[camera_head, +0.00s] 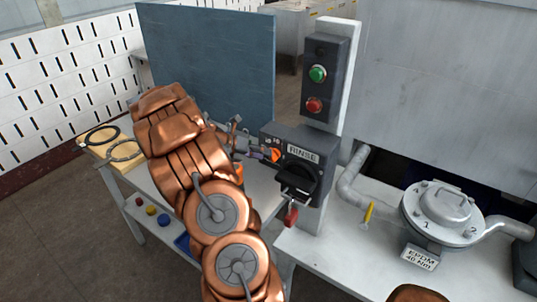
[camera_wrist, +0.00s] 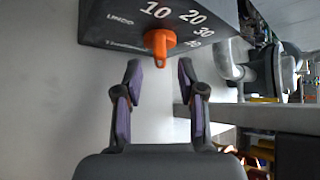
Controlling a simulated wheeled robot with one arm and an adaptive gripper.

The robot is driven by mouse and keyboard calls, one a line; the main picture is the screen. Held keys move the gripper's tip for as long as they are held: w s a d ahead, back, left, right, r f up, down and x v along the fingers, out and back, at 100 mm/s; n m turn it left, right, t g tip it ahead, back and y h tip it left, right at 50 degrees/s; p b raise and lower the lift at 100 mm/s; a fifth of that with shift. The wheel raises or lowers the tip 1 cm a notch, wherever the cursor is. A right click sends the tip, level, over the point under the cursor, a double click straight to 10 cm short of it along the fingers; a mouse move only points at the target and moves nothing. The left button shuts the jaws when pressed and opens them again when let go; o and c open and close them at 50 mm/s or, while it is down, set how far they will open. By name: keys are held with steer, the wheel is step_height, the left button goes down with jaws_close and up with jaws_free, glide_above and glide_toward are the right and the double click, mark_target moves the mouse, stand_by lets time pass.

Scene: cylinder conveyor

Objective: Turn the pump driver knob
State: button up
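The orange driver knob (camera_wrist: 159,44) sticks out of a dark box (camera_wrist: 200,22) with a dial marked 10, 20, 30 and a further partly legible number. In the wrist view my gripper (camera_wrist: 160,78) is open, its two purple-padded fingers spread apart. The knob is just ahead of the gap between the fingertips, and nothing is held. In the head view the knob (camera_head: 275,155) shows on the left side of the box labelled RINSE (camera_head: 303,140), and my gripper (camera_head: 262,154) is close to its left. My copper-coloured arm hides part of the table.
A black handle (camera_head: 300,178) with a red padlock (camera_head: 291,216) is on the box front. Above are green (camera_head: 318,73) and red (camera_head: 314,105) buttons. A pump (camera_head: 443,208) with pipes stands right. A blue panel (camera_head: 210,65) stands behind my arm.

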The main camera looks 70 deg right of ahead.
steer(key=shift+x, duration=1.7)
steer(key=shift+c, duration=0.2)
jaws_close()
